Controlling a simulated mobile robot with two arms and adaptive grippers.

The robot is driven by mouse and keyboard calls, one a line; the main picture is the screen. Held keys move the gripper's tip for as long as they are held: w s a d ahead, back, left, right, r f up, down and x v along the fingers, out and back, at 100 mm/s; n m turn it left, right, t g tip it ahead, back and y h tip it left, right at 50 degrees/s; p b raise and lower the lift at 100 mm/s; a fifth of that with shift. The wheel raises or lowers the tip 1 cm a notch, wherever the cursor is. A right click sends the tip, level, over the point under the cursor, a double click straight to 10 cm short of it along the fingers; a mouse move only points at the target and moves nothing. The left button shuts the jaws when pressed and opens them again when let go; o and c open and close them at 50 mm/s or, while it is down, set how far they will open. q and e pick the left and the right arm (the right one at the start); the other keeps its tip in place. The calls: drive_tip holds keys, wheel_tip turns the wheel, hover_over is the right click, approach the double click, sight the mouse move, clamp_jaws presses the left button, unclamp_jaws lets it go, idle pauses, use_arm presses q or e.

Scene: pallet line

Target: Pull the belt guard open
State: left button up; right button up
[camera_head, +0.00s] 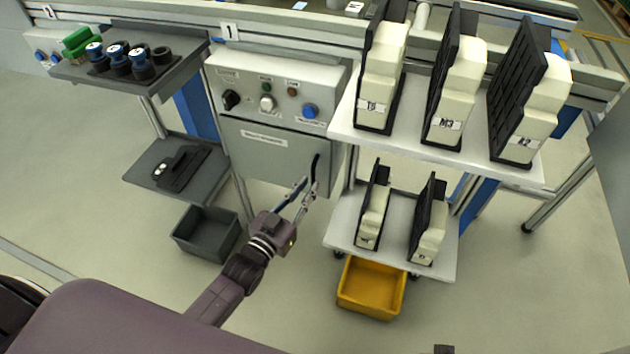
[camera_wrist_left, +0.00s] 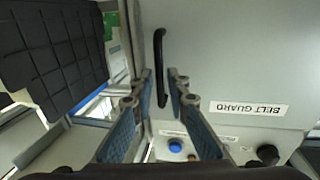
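The belt guard (camera_head: 265,148) is a light grey panel below the control box. It looks closed. Its black curved handle (camera_head: 315,170) stands at its right edge. In the left wrist view the guard (camera_wrist_left: 235,65) carries a "BELT GUARD" label, and the handle (camera_wrist_left: 160,65) shows between the two fingers. My left gripper (camera_head: 305,187) is open, its fingertips close to the handle on either side. I cannot see clear contact. It also shows in the left wrist view (camera_wrist_left: 161,76). My right gripper is not in view.
The control box (camera_head: 275,95) with knobs is above the guard. White shelves (camera_head: 420,150) with several cream-and-black units stand to the right. A yellow bin (camera_head: 372,290) is below them. A grey bin (camera_head: 205,232) and dark shelf (camera_head: 150,165) are left. Floor in front is open.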

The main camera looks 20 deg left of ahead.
sight(312, 181)
use_arm(q)
drive_tip(key=shift+x, duration=1.75)
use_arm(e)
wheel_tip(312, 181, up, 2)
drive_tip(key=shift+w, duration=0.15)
use_arm(q)
clamp_jaws()
drive_tip(key=shift+s, duration=0.2)
